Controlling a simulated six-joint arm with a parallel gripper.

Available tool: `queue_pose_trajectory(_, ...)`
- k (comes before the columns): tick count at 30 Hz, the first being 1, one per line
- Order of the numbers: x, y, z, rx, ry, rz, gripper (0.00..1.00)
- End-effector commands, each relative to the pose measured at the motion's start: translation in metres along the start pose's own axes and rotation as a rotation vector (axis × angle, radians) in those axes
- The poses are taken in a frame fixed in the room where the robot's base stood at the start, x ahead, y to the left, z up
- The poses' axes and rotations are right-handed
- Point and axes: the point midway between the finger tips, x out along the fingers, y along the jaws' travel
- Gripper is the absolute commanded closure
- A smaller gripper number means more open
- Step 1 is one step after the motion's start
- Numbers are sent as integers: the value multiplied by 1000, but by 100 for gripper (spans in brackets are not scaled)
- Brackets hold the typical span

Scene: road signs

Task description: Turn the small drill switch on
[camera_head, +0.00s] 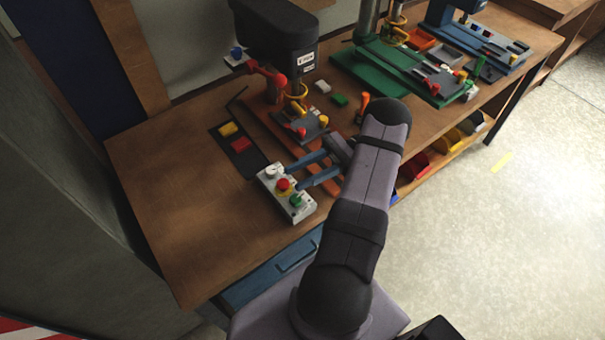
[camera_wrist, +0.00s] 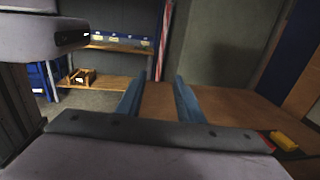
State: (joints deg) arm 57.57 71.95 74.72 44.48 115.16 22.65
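A small grey-white control box (camera_head: 289,193) sits on the wooden bench, with a pale round knob (camera_head: 271,172), a red button on yellow (camera_head: 284,185) and a green control (camera_head: 296,200) on its top. I cannot tell which way any control is set. My gripper (camera_head: 294,177) reaches in from the right, its two blue fingers apart and empty, tips at or just above the box's right edge. Whether they touch it is unclear. In the wrist view the open fingers (camera_wrist: 158,88) show, but the box does not. A drill press with a dark head (camera_head: 276,38) and orange base stands behind.
A dark tray with a yellow block (camera_head: 228,129) and a red block (camera_head: 240,145) lies behind the box. A green machine (camera_head: 385,62) and a blue machine (camera_head: 470,35) stand farther right. The bench's left part (camera_head: 190,210) is clear.

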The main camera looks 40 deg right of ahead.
Motion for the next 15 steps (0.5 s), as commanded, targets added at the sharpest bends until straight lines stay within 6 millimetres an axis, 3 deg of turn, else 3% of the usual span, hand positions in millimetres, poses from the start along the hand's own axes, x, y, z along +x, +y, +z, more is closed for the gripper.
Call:
queue_pose_trajectory(4,11,-4,-4,0,0,36,66)
queue_pose_trajectory(8,41,-14,-13,-2,2,129,66)
queue_pose_trajectory(11,77,-23,-20,-9,9,242,66)
queue_pose_trajectory(15,141,-30,-30,-28,22,439,66)
